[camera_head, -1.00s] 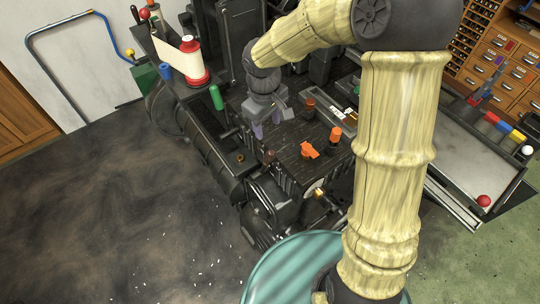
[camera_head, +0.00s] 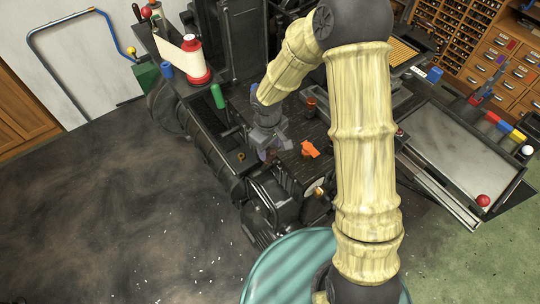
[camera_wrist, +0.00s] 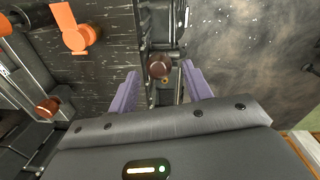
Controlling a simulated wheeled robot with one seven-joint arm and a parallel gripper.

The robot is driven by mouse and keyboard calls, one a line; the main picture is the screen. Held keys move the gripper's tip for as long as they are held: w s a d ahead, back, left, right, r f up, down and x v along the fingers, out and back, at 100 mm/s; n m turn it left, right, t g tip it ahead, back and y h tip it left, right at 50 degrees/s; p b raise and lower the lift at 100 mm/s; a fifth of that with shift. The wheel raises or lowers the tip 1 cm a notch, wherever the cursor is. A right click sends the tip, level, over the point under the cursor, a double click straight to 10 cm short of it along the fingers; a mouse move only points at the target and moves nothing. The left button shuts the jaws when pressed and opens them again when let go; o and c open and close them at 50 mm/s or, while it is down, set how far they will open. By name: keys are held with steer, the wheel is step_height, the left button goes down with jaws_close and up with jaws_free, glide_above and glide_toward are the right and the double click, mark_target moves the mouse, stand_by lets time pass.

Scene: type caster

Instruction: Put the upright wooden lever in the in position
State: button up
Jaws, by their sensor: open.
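The wooden lever shows a round brown knob (camera_wrist: 158,65) in the wrist view, at the edge of the machine's dark top. It stands between the tips of my purple fingers, with a gap on each side. In the head view its knob (camera_head: 269,155) is partly hidden by my gripper (camera_head: 267,143). My gripper in the wrist view (camera_wrist: 160,82) is open and empty, its fingers on either side of the knob. The lever's shaft is mostly hidden below the knob, so its tilt is hard to tell.
An orange knob (camera_head: 310,149) stands right of the lever on the machine's dark top. Another brown knob (camera_wrist: 48,107) is left in the wrist view. A green cylinder (camera_head: 217,96) and a red-and-white spool (camera_head: 192,58) stand behind. The floor (camera_head: 110,210) at left is clear.

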steer(key=f, duration=0.6)
steer(key=shift+d, duration=0.2)
steer(key=shift+r, duration=0.1)
steer(key=shift+w, duration=0.15)
jaws_close()
